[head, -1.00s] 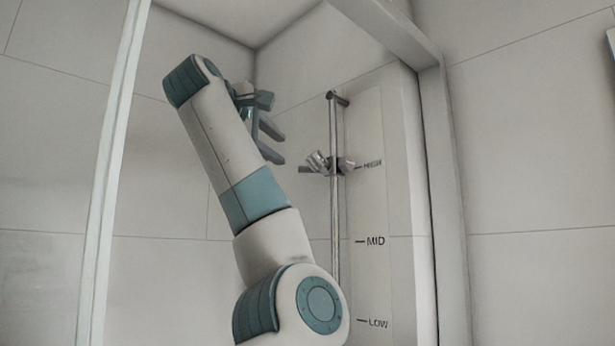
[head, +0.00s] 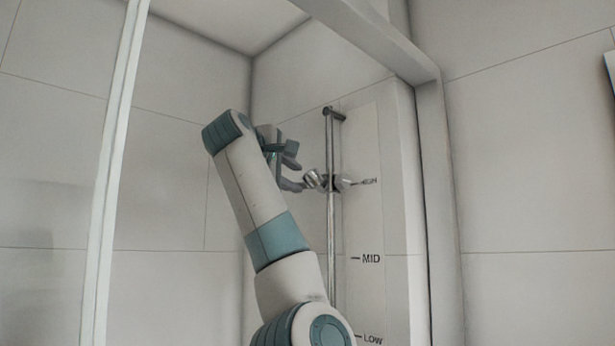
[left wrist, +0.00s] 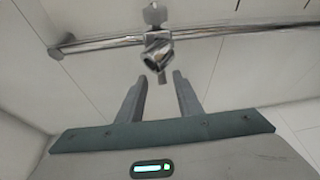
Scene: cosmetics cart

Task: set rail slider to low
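The rail slider (head: 314,180) is a chrome clamp with a holder and a knob on the upright shower rail (head: 331,225). It sits level with the HIGH mark (head: 369,181), above the MID mark (head: 370,259) and LOW mark (head: 372,339). My left gripper (head: 296,168) is just left of the slider, its fingers apart. In the left wrist view, the slider (left wrist: 157,50) is on the rail (left wrist: 220,31) just beyond the open fingertips (left wrist: 160,78), roughly centred between them. Nothing is between the fingers. My right gripper is not in view.
A pale scale panel (head: 365,220) stands right behind the rail. A frame post (head: 440,200) rises to the right and a glass edge (head: 112,170) to the left. Tiled walls close the corner behind my arm.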

